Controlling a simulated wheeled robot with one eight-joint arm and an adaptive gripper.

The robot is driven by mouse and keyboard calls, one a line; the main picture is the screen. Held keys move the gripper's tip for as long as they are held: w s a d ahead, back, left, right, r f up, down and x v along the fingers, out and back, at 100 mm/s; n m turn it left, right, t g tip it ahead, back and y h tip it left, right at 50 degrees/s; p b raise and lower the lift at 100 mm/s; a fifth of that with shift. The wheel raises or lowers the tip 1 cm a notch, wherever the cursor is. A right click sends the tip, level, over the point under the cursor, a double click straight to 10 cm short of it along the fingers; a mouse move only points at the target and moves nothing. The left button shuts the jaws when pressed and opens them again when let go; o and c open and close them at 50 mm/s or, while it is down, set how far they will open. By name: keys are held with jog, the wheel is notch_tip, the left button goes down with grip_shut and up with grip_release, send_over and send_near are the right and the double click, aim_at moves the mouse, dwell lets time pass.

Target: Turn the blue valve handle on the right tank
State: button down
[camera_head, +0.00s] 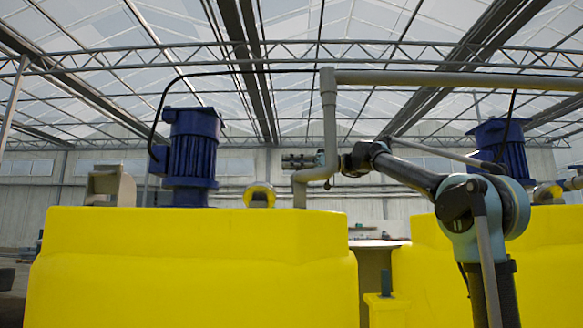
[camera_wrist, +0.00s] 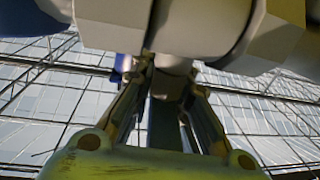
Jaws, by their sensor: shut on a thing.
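Two yellow tanks show in the head view, a large one (camera_head: 190,265) at left and centre and another (camera_head: 435,262) at right, partly behind my arm. A grey pipe (camera_head: 329,120) drops and bends down to the top of the nearer left tank. My gripper (camera_head: 335,162) is at that bend. In the wrist view my gripper (camera_wrist: 167,72) has its fingers around a part below a pale pipe fitting (camera_wrist: 165,22). A small blue piece, the valve handle (camera_wrist: 122,64), shows beside the left finger. Most of the handle is hidden by the fingers, and its angle cannot be told.
Blue motors stand on the left tank (camera_head: 193,150) and right tank (camera_head: 500,142). A horizontal grey pipe (camera_head: 450,80) runs above my arm. A black cable (camera_head: 240,72) arches over the left tank. A narrow gap (camera_head: 373,275) separates the tanks.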

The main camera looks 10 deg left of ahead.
jog(key=shift+w+m+t+y, duration=0.15)
jog(key=shift+m+t, duration=0.25)
jog(key=shift+t, duration=0.2)
jog(key=shift+w+m+t+y, duration=0.15)
jog(key=shift+m+t, duration=0.25)
jog(key=shift+t, duration=0.2)
jog(key=c, duration=1.6)
grip_release()
jog(key=shift+o, duration=0.2)
jog(key=v, duration=1.2)
jog(key=shift+w, duration=0.15)
